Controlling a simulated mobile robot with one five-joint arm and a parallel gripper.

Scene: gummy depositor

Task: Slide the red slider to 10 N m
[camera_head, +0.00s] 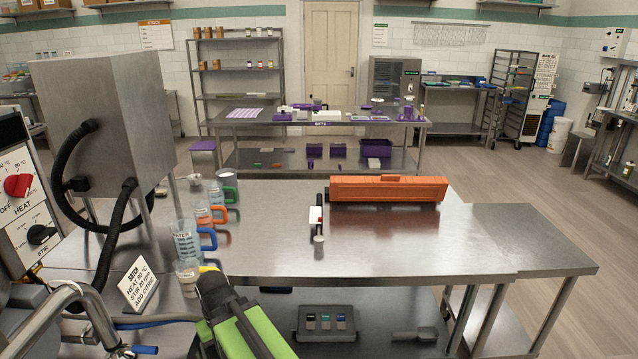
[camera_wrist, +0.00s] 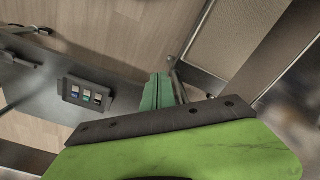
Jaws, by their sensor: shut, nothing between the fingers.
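I cannot make out a red slider for certain. A slim black tool with a white block (camera_head: 316,214) lies on the steel table, pointing away from me, with a small grey round end nearest me. Any scale or marking on it is too small to read. My gripper's green fingers (camera_wrist: 160,92) are together and empty in the wrist view, clear of the tool. In the head view my green arm reaches up from the bottom edge, left of the tool, and the fingertips cannot be made out.
A long orange case (camera_head: 388,189) lies behind the tool. Beakers (camera_head: 187,240) and a sign card (camera_head: 138,289) stand at the left of the steel table (camera_head: 420,250). A grey box with coloured labels (camera_head: 325,322) rests on the lower shelf. The table's right side is clear.

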